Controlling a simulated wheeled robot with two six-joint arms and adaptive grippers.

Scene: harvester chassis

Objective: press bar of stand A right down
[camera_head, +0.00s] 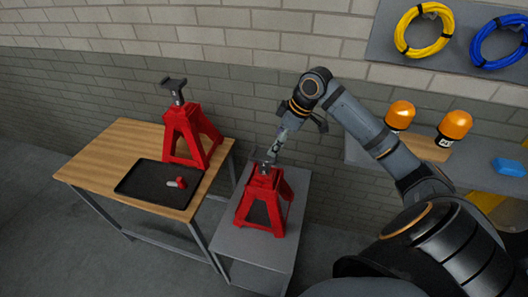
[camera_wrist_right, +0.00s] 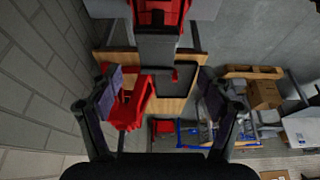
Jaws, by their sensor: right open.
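A red jack stand (camera_head: 264,205) stands on a grey table, with a dark saddle on top. A grey bar (camera_head: 281,140) rises steeply from it toward my right gripper (camera_head: 299,120). In the right wrist view this stand (camera_wrist_right: 155,14) is at the top, and its bar (camera_wrist_right: 157,48) points toward the camera. My right gripper (camera_wrist_right: 160,82) is open, its fingers spread left and right of the bar's end, with no contact visible. Another red stand (camera_head: 186,135) with a raised dark saddle stands on the wooden table. No letter is readable on either stand. My left gripper is out of view.
The wooden table (camera_head: 110,165) holds a black tray (camera_head: 145,187) with a small red and grey part (camera_head: 178,183). The grey table (camera_head: 240,250) is beside it. A brick wall is close behind. Orange beacons (camera_head: 400,113) and a blue object (camera_head: 509,167) are at right.

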